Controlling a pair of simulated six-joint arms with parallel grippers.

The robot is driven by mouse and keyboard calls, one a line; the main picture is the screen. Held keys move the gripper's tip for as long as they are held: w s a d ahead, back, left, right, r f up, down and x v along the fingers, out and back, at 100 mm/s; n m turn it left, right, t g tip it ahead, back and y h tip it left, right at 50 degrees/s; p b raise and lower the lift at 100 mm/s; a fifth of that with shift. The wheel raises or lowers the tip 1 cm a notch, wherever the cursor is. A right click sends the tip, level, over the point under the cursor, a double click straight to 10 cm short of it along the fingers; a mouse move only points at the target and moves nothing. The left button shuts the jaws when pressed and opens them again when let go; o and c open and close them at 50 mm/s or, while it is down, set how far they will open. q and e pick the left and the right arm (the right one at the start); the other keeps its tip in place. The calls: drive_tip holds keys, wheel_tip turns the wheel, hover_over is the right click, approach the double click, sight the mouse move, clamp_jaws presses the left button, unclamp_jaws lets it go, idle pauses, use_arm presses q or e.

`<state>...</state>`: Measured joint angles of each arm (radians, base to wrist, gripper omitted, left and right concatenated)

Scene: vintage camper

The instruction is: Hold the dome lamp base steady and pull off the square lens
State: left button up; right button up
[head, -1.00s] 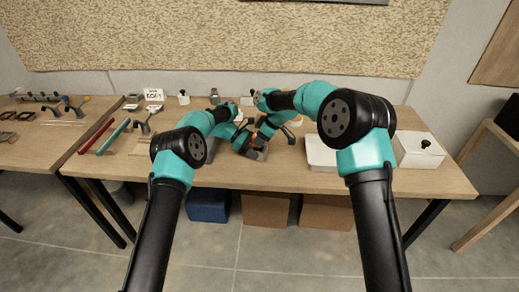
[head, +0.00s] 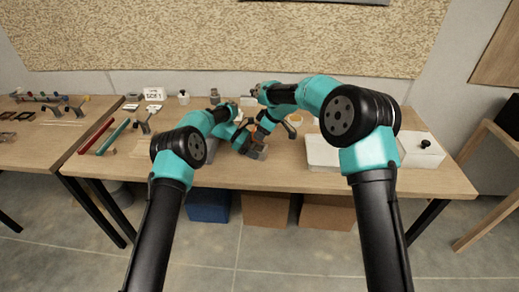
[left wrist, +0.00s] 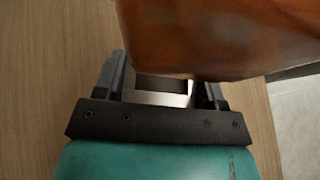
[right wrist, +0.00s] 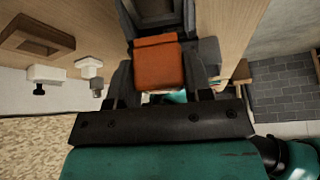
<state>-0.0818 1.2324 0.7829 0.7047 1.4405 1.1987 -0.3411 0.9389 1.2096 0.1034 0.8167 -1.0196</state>
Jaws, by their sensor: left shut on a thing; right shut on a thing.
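The orange square lens (right wrist: 158,65) is between the fingers of my right gripper (right wrist: 162,75), which is shut on it. It looms large and blurred in the left wrist view (left wrist: 225,35) and is a small orange spot in the head view (head: 254,127). My left gripper (left wrist: 160,85) is shut on the lamp base, whose pale rim (left wrist: 158,98) shows between the fingers. In the head view my left gripper (head: 256,150) is low over the table, with my right gripper (head: 263,126) just above. A dark frame lies beyond the lens in the right wrist view; whether they touch is unclear.
A white tray (head: 321,162) and a white box with a black knob (head: 424,158) stand on the right of the table (head: 290,182). Red (head: 96,135) and teal (head: 112,138) bars lie at left. Small items line the back edge. The front middle is clear.

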drive_tip(key=shift+r, duration=1.1)
use_arm(q)
drive_tip(key=o, duration=0.8)
drive_tip(key=shift+d, duration=0.1)
use_arm(e)
drive_tip(key=shift+a, duration=0.1)
drive_tip(key=shift+f, duration=0.1)
use_arm(q)
drive_tip(key=v, duration=1.2)
drive_tip(key=shift+a+f, duration=0.1)
drive_tip(key=shift+a, duration=0.1)
